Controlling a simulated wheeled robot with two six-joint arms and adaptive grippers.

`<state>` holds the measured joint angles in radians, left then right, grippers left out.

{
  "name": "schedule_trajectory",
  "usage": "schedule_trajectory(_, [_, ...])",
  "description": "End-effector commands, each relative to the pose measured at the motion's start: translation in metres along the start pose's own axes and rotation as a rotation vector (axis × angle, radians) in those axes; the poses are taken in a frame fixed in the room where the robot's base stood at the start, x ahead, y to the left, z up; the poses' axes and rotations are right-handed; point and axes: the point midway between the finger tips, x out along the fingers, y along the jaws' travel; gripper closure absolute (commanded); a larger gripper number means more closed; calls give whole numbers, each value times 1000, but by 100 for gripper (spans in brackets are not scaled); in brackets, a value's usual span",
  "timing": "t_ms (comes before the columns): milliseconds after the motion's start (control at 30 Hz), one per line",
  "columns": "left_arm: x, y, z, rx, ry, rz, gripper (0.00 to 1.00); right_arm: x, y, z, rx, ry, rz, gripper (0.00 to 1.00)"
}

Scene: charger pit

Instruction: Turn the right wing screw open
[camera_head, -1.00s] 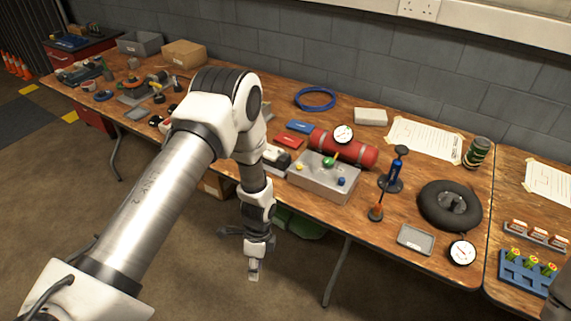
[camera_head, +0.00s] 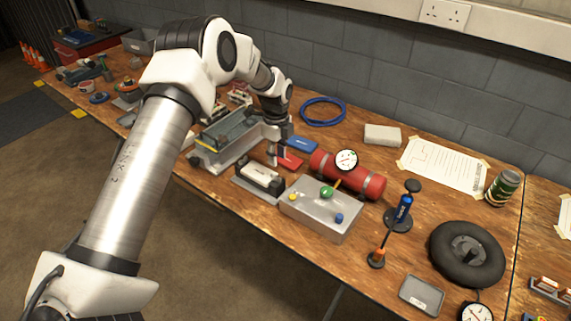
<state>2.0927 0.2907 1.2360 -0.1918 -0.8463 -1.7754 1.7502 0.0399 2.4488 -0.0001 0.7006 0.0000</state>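A silver metal box (camera_head: 318,213) stands near the table's front edge, with a red cylinder behind it. On its top are a small yellow knob (camera_head: 292,197) at left, a green knob (camera_head: 326,192) at the back middle and a small blue knob (camera_head: 339,218) at right. They are too small to tell for certain which is a wing screw. My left gripper (camera_head: 272,153) points down above the table, left of and behind the box, beside a red case, apart from the knobs. Whether its fingers are open is too small to tell. My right gripper is out of view.
A red cylinder (camera_head: 364,182) with a gauge (camera_head: 346,160) lies behind the box. A black-and-white device (camera_head: 262,178) stands left of it. A red case (camera_head: 290,162) lies near my gripper.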

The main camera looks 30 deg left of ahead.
Motion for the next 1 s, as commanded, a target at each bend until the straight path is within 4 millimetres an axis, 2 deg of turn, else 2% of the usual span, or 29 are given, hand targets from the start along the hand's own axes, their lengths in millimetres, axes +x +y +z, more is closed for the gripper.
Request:
schedule_trajectory(300, [56,1,0,0,0,4,69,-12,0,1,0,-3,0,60])
schedule_trajectory(400, [68,1,-1,0,0,2,69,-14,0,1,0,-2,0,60])
schedule_trajectory(667, [74,0,-1,-1,0,1,69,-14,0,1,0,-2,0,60])
schedule_trajectory(700, [74,0,-1,-1,0,1,76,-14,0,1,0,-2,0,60])
schedule_trajectory(767, [74,1,-1,0,0,1,97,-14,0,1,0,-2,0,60])
schedule_trajectory(800, [74,1,-1,0,0,1,100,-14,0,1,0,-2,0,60])
schedule_trajectory(1000, [74,1,-1,-1,0,2,100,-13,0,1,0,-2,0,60])
